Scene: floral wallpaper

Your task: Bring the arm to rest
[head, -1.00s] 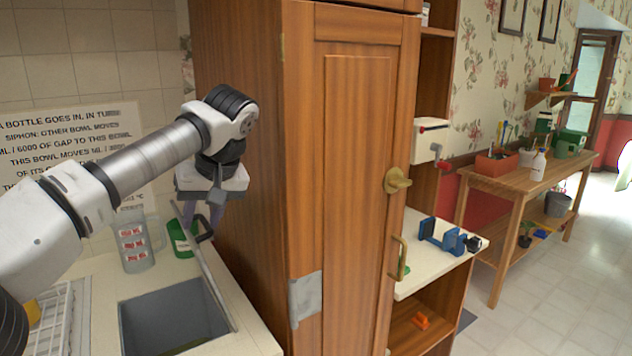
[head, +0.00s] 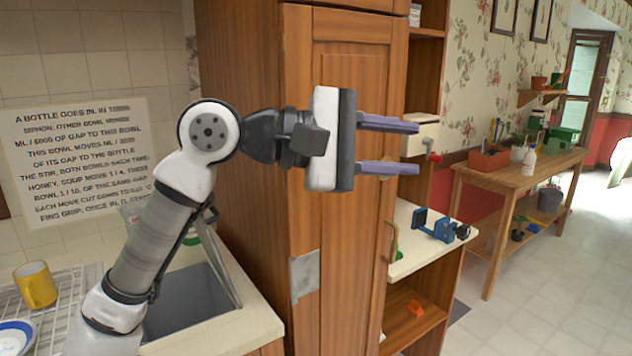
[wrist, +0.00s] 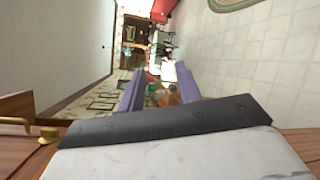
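My gripper (head: 392,146) is raised in front of the tall wooden cabinet (head: 345,240) in the head view, pointing right. Its two purple fingers are spread apart with nothing between them. In the wrist view the fingers (wrist: 158,95) are also apart, with only the distant room seen between them. My arm is bent at the elbow, rising from the lower left past the counter. The gripper covers part of the cabinet door and the door knob area.
A sink (head: 187,300) lies in the counter at left, beside a dish rack with a yellow mug (head: 36,285). A blue clamp (head: 438,226) sits on the shelf right of the cabinet. A wooden bench (head: 515,170) holds pots at right. The tiled floor (head: 545,290) is clear.

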